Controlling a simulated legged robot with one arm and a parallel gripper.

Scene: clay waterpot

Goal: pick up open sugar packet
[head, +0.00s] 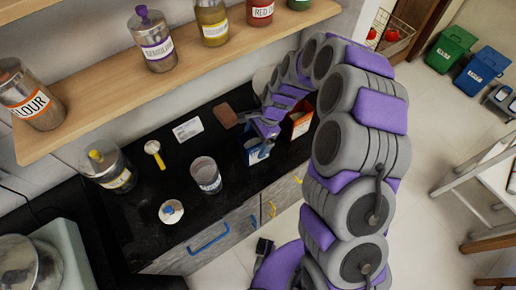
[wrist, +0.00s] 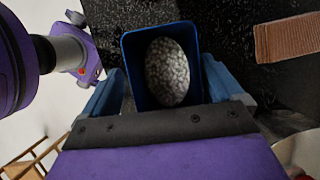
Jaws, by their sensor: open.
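The open sugar packet (head: 257,153) is a blue and white box standing on the black counter, partly hidden by my gripper in the head view. In the wrist view I look down into the packet (wrist: 131,52); a pale, grainy fill shows through its oval opening. My gripper (head: 263,140) is at the packet from above. In the wrist view my gripper (wrist: 163,82) is open, with one blue finger on each side of the packet. I cannot tell whether the fingers touch it.
An orange box (head: 301,121) stands close on the right. A brown block (head: 225,115), a grey cup (head: 206,175), a small white jar (head: 171,211), a yellow scoop (head: 154,151) and a tin (head: 109,168) are on the counter (head: 160,235). A shelf (head: 95,100) with jars hangs above.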

